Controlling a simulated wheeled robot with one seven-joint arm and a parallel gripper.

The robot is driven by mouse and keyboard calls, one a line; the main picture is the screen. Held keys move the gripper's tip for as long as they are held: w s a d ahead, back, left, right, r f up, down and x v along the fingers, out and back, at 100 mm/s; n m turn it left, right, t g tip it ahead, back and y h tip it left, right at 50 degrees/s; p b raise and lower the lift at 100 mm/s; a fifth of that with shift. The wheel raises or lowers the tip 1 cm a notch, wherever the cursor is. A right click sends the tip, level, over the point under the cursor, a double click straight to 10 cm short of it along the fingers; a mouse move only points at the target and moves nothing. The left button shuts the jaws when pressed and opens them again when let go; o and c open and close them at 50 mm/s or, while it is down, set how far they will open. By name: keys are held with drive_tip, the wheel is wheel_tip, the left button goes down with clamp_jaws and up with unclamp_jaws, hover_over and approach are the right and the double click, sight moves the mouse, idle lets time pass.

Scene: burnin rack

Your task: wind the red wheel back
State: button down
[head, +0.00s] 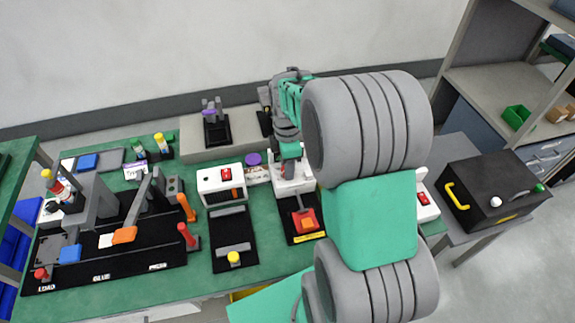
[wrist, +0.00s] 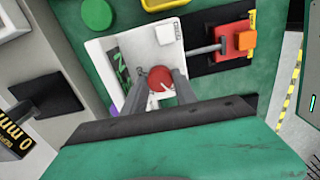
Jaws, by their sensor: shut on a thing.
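The red wheel (wrist: 160,78) shows in the wrist view as a small round red part at the white unit (wrist: 107,50). My gripper (wrist: 160,88) has its two grey fingers on either side of the wheel and is shut on it. In the head view my gripper (head: 290,163) reaches down at the white unit (head: 291,186) in the middle of the bench. There the fingers and arm hide most of the wheel. How far the wheel is turned cannot be told.
A lever with a red-orange block (head: 306,221) lies on a black base just in front of the white unit. A white box with a red switch (head: 221,184) stands to the left. A black case with a yellow handle (head: 490,195) stands at the right. My arm covers the bench's right part.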

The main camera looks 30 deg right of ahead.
idle(0.3)
drive_tip(key=c, duration=1.3)
unclamp_jaws()
drive_tip(key=shift+o, duration=0.2)
wheel_tip(320, 180, up, 8)
drive_tip(key=shift+f+b, duration=0.1)
drive_tip(key=shift+b, duration=0.3)
